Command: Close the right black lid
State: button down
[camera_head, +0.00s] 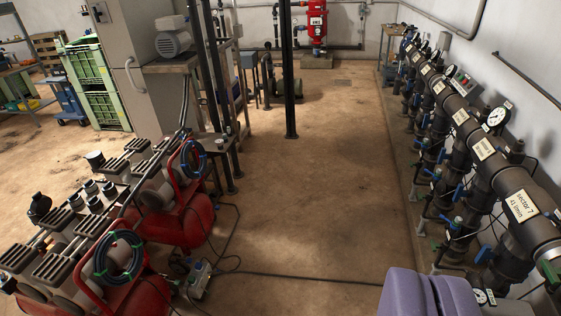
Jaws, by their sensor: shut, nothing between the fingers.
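My gripper (428,293) shows at the bottom right edge as two purple finger blocks set together, shut with nothing seen between them. Its lower part is cut off by the frame. At the left stands equipment with several dark ribbed blocks and round caps. A round black cap (39,206) sits at its far left, and another dark round cap (95,158) stands farther back and to the right. I cannot tell which part is the right black lid, nor whether any lid is open. My gripper is well apart from these parts, across the floor to the right.
Red machines (187,215) with coiled hoses stand at the left, with a cable on the floor. Dark pipes with gauges and blue-handled valves (480,150) line the right wall. A black post (289,80) rises at the back. The middle floor (320,190) is mostly clear.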

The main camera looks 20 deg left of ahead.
aim_at(41, 205)
jog(key=i+u, duration=0.3)
jog(key=i, duration=0.45)
jog(key=i+l+u, duration=0.2)
jog(key=i+u, duration=0.15)
jog(key=i, duration=0.4)
jog(key=i+j+u, duration=0.25)
jog(key=i+u, duration=0.15)
jog(key=i, duration=0.15)
jog(key=i+u, duration=0.4)
jog(key=i, duration=0.15)
jog(key=i+j, duration=0.6)
